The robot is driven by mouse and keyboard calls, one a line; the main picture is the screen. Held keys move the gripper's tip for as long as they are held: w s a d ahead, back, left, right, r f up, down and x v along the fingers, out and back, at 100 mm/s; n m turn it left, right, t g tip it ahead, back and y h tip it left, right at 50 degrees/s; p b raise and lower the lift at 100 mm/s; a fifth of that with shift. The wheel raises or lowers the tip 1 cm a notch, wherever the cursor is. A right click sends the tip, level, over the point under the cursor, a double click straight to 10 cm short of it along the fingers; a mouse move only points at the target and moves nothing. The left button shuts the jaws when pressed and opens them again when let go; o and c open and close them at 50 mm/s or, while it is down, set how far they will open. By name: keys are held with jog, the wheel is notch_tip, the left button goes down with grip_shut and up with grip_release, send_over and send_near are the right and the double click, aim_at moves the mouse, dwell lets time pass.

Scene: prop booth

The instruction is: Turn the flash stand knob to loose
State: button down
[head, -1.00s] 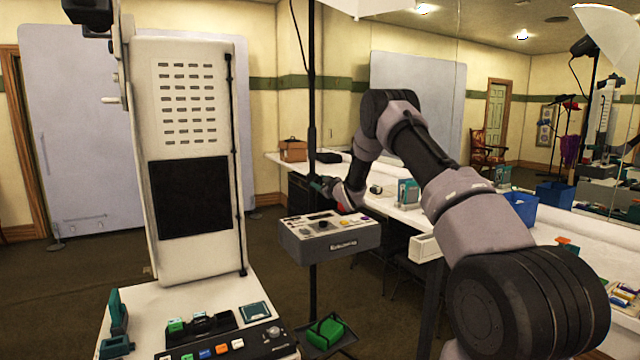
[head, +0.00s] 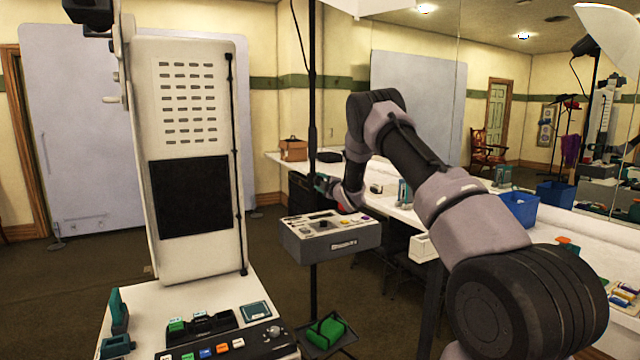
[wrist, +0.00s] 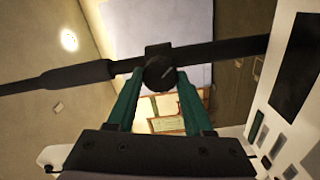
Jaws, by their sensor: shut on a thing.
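The flash stand is a thin black upright pole (head: 313,90) in the head view. It crosses the wrist view as a dark, slightly slanted bar (wrist: 225,50). Its round black knob (wrist: 158,73) sits on a collar and bears a pale line pointing up and to the right in the wrist view. My gripper (head: 320,183) is at the pole, above the grey box. In the wrist view my gripper's teal fingers (wrist: 160,78) are shut on the knob, one on each side. In the head view the knob is too small or hidden to make out.
A grey control box (head: 330,243) is below my gripper, by the pole, with a green item (head: 325,332) on a low tray beneath. A tall white panel unit (head: 190,100) stands left. A white counter with a blue bin (head: 520,209) runs along the right.

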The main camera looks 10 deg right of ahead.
jog(key=shift+f+n, duration=0.1)
jog(key=shift+n, duration=0.3)
jog(key=shift+c, duration=1.5)
grip_release()
jog(key=v, duration=1)
jog(key=shift+s, duration=0.4)
jog(key=shift+d, duration=0.1)
